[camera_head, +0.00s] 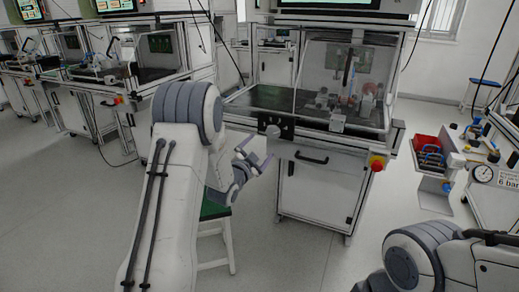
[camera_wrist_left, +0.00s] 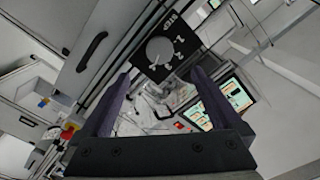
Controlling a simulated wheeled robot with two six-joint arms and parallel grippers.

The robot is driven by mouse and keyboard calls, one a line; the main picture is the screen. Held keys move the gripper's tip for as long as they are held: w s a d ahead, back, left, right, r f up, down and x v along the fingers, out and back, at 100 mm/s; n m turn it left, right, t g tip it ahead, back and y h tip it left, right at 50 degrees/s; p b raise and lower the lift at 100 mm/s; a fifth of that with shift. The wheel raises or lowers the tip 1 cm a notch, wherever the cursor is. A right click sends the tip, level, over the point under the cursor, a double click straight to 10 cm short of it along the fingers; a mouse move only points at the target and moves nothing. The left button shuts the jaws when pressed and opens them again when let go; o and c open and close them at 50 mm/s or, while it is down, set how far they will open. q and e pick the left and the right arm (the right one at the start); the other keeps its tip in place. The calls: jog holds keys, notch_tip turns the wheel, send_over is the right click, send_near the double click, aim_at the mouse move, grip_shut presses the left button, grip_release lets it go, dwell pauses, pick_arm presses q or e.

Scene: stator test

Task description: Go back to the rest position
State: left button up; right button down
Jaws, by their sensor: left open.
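My left arm reaches forward in the head view, and its gripper (camera_head: 254,154) is open and empty in front of the middle test station (camera_head: 330,130). The left wrist view shows the two dark fingers of this gripper (camera_wrist_left: 160,95) spread apart with nothing between them.
The station has a cabinet with a black handle (camera_head: 311,158) and a red and yellow emergency button (camera_head: 377,163). A green stool (camera_head: 213,210) stands under my left gripper. A red bin (camera_head: 427,145) and a pressure gauge (camera_head: 483,173) are at right. Floor at left is free.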

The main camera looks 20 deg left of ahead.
pick_arm(q)
jog(key=s+d+f+n+g+h, duration=0.1)
jog(key=s+d+g, duration=0.5)
jog(key=d, duration=0.4)
jog(key=s+d+f+g+h, duration=0.1)
jog(key=s+d+g, duration=0.2)
jog(key=s+d, duration=0.65)
jog(key=s+d+g+y, duration=0.15)
jog(key=s+g, duration=0.25)
jog(key=s, duration=0.9)
jog(key=s+d+g, duration=0.3)
jog(key=s+g, duration=0.1)
jog(key=s, duration=1)
notch_tip(320, 180, up, 20)
jog(key=s+g+p, duration=0.1)
jog(key=p, duration=1.9)
jog(key=shift+a, duration=0.35)
